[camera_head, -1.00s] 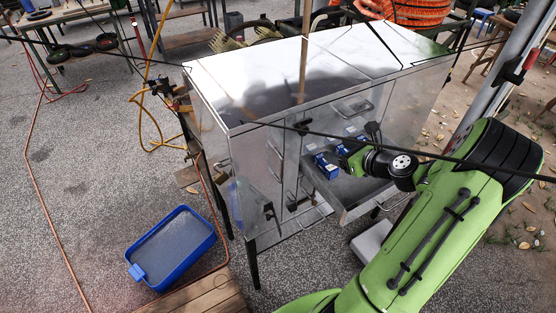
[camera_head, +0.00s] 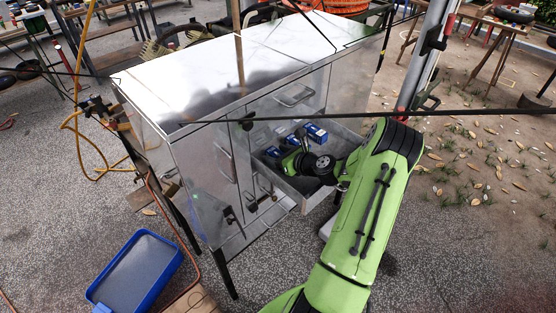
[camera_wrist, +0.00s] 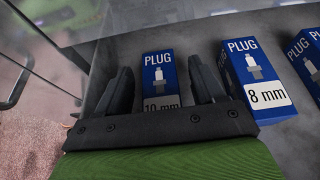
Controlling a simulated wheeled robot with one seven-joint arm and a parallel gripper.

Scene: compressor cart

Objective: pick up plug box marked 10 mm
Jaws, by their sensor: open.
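The plug box marked 10 mm (camera_wrist: 160,80) is blue and white and stands in the drawer. In the wrist view my gripper (camera_wrist: 160,85) is open, one finger on each side of this box, with the palm edge covering its lower end. I cannot tell whether the fingers touch it. The plug box marked 8 mm (camera_wrist: 258,80) is just right of the right finger. In the head view my gripper reaches into the open drawer (camera_head: 347,128), and its fingertips are hard to make out.
Another plug box (camera_wrist: 306,60) stands at the right edge of the wrist view. The shiny metal cabinet (camera_head: 215,85) has a flat top above the drawer. A blue tray (camera_head: 135,275) lies on the ground at the lower left.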

